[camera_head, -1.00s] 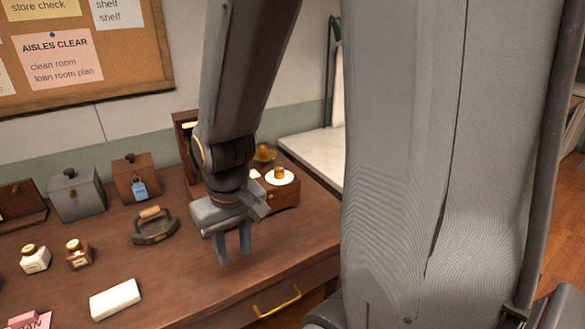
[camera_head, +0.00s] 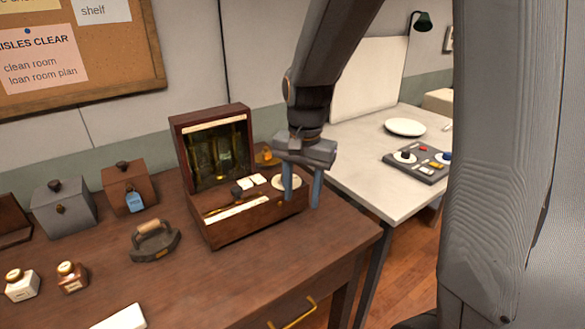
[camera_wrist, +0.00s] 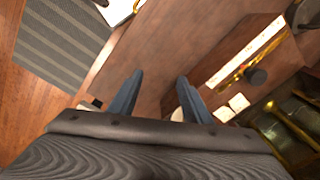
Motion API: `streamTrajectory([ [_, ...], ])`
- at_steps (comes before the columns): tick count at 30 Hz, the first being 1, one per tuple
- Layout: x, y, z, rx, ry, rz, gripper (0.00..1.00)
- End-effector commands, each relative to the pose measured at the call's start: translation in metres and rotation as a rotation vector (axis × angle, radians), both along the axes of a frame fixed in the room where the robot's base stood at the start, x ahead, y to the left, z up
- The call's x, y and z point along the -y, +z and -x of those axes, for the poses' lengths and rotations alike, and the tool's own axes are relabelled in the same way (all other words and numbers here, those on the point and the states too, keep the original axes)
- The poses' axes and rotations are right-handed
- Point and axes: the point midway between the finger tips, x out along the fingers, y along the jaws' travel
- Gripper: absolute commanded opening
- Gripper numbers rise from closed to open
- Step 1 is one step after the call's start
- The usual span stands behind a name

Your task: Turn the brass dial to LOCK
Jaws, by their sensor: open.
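An open wooden case (camera_head: 250,222) stands at the right end of the brown desk. A pale round dial plate (camera_head: 277,181) sits at the right of its top panel; my finger hides its middle, so the brass knob and its setting cannot be read. In the wrist view only a cream edge of the plate (camera_wrist: 177,114) shows beside the right finger. My gripper (camera_head: 302,202) points down at the case's right end, in front of the plate. Its two fingers (camera_wrist: 161,77) are apart with nothing between them. I cannot tell whether they touch the case.
The case's raised lid (camera_head: 214,135) stands behind the panel. A black-knobbed lever (camera_head: 236,190) and white tiles (camera_head: 252,181) are left of the dial. A flat iron (camera_head: 155,242) is on the desk to the left. A white table (camera_head: 385,165) with a control box (camera_head: 417,168) stands right.

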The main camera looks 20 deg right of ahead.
Motion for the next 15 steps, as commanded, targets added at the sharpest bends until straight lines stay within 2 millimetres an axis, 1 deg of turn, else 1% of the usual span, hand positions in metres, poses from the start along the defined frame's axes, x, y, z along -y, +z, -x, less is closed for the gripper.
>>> streamTrajectory([
  [1,0.001,0.007,-0.022,-0.011,-0.124,-0.008,0.44],
  [3,0.002,0.016,-0.048,-0.03,-0.311,-0.017,0.44],
  [6,0.005,0.029,-0.081,-0.054,-0.567,-0.024,0.44],
  [9,0.006,0.039,-0.108,-0.074,-0.79,-0.026,0.44],
  [12,0.006,0.048,-0.127,-0.088,-0.963,-0.024,0.44],
  [15,0.007,0.053,-0.139,-0.097,-1.079,-0.021,0.44],
])
